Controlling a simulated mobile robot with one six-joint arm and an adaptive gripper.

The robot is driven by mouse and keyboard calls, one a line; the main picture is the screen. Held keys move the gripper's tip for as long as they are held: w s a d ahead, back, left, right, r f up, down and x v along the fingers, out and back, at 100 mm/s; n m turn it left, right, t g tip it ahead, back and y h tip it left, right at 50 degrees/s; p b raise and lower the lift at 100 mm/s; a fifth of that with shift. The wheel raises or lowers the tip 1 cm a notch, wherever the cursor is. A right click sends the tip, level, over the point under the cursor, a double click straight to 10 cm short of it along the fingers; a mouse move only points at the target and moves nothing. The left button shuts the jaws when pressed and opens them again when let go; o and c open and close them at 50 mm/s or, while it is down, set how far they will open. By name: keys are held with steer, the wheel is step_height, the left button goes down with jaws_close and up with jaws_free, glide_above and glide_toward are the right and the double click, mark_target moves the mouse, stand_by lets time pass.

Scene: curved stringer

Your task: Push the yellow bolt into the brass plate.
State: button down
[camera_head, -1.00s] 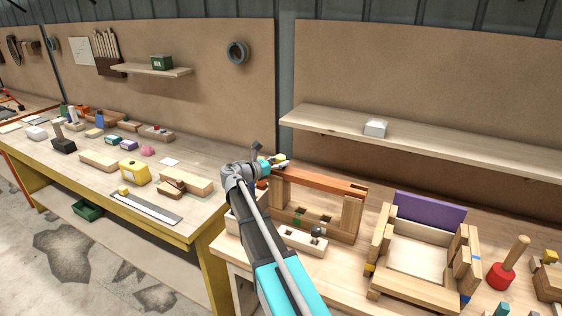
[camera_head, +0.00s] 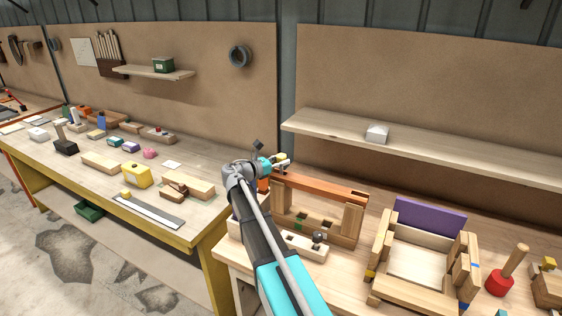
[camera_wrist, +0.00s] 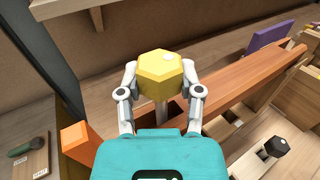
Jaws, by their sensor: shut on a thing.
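The yellow bolt (camera_wrist: 160,72) has a hexagonal head and a pale shank pointing down in the wrist view. My gripper (camera_wrist: 160,78) is shut on its head, one finger on each side. The bolt also shows small in the head view (camera_head: 281,156), above the left end of an orange-brown beam. My gripper (camera_head: 283,162) is there too, partly blending with it. In the wrist view the shank is in front of the beam's near end, with a dark gap beside it. Whether the tip touches anything is hidden by my gripper. I cannot make out the brass plate.
The orange-brown beam (camera_wrist: 255,72) rests on a wooden frame (camera_head: 351,219). An orange block (camera_wrist: 77,140) stands left of my gripper. A dark knob (camera_wrist: 276,146) is at lower right. A wooden box with a purple panel (camera_head: 430,217) stands right; a shelf (camera_head: 460,156) hangs behind.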

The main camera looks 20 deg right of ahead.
mark_target(282, 169)
steer(key=shift+r+p, duration=1.25)
steer(key=shift+r, duration=0.05)
stand_by(0.4)
steer(key=shift+f+b, duration=2.45)
steer(key=shift+f, duration=0.05)
stand_by(1.7)
steer(key=shift+s+f+b, duration=0.35)
steer(key=shift+s+b, duration=0.1)
steer(key=shift+b, duration=0.15)
steer(key=shift+c, duration=0.8)
jaws_free()
steer(key=shift+w+r, duration=0.1)
steer(key=shift+r, duration=0.05)
